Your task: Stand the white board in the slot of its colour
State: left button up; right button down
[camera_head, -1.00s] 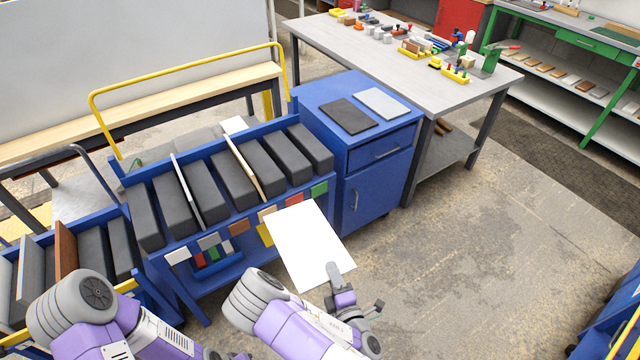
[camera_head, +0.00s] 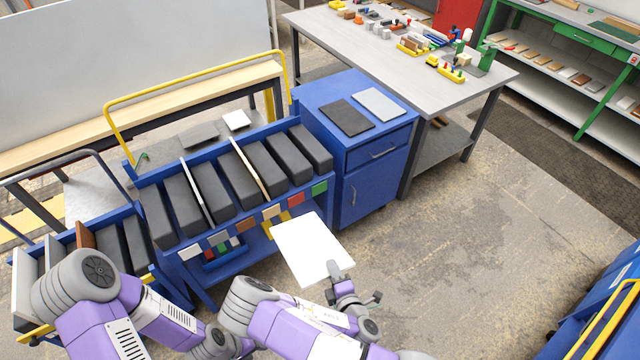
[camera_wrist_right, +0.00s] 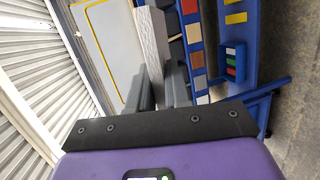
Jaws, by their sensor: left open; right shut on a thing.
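The white board (camera_head: 308,245) is a plain rectangular panel, held tilted in front of the right part of the blue rack (camera_head: 255,238). My right gripper (camera_head: 337,272) is shut on its lower right edge. The rack has thick dark dividers with slots between them and coloured tags along the front. The white tag (camera_head: 190,252) is leftmost, below an empty slot between the first two dividers. The board is left of neither that tag nor slot; it is well to their right. My left arm is at the lower left, its gripper out of frame. The wrist view shows coloured tags (camera_wrist_right: 195,50).
A pale board (camera_head: 192,192) and a tan board (camera_head: 250,168) stand in other slots. A blue cabinet (camera_head: 375,165) adjoins the rack at right. Another rack with boards, including a brown one (camera_head: 84,236), is at left. Open floor (camera_head: 450,240) lies right.

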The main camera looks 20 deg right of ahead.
jog(key=g+p, duration=0.2)
jog(key=p, duration=0.2)
jog(key=g+p, duration=0.3)
jog(key=p, duration=0.1)
jog(key=g+p, duration=0.3)
jog(key=p, duration=0.2)
jog(key=shift+s+d+r, duration=0.1)
jog(key=shift+s+r, duration=0.05)
jog(key=shift+s, duration=0.2)
jog(key=shift+f+g+b, duration=0.3)
jog(key=shift+g+b, duration=0.05)
jog(key=shift+g, duration=1.35)
jog(key=shift+w+g, duration=0.1)
jog(key=shift+g, duration=0.9)
